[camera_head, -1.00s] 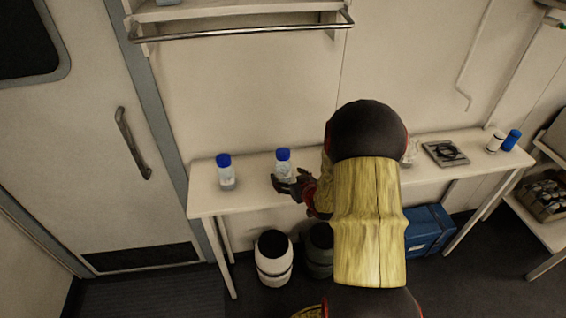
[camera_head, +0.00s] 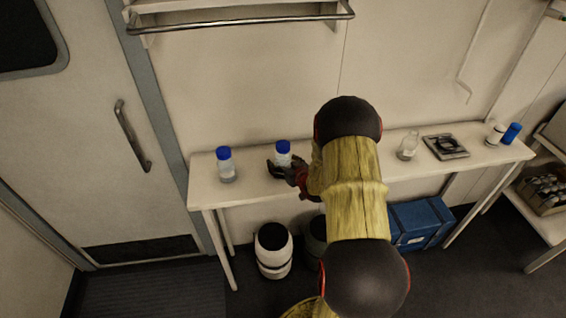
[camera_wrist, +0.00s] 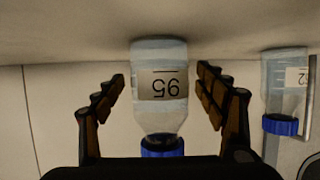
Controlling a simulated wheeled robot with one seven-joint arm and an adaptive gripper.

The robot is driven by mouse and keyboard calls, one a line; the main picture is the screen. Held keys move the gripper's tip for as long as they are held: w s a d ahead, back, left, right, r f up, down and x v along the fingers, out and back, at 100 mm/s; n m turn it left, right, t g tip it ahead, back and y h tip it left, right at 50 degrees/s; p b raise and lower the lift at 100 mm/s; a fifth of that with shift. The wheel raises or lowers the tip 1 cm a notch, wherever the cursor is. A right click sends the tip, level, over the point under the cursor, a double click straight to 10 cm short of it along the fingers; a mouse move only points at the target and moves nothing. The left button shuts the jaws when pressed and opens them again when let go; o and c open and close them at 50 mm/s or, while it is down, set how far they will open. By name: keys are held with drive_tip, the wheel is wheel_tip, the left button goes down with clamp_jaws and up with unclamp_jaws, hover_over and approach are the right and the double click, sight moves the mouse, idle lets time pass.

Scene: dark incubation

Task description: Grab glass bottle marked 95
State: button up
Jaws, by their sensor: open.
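The glass bottle marked 95 (camera_wrist: 160,103) has clear walls, a blue cap and a pale label, and appears upside down in the wrist view. In the head view this bottle (camera_head: 283,151) stands upright on the narrow white table (camera_head: 250,188). My gripper (camera_wrist: 163,92) is open, with one finger on each side of the bottle and visible gaps to both. In the head view my gripper (camera_head: 280,170) is at the bottle's lower part, hiding its base. A second blue-capped bottle (camera_head: 225,165) stands to the left; it also shows in the wrist view (camera_wrist: 282,90), its label partly hidden.
A clear glass vessel (camera_head: 408,146), a dark flat device (camera_head: 446,147), a white cylinder (camera_head: 495,135) and a blue one (camera_head: 511,134) are on the table's right part. A rail shelf (camera_head: 240,22) hangs above. A blue box (camera_head: 421,222) and white canister (camera_head: 273,251) stand below.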

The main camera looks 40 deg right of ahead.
drive_tip(key=shift+c, duration=0.5)
drive_tip(key=c, duration=1.5)
drive_tip(key=shift+r, duration=0.15)
drive_tip(key=shift+c, duration=0.4)
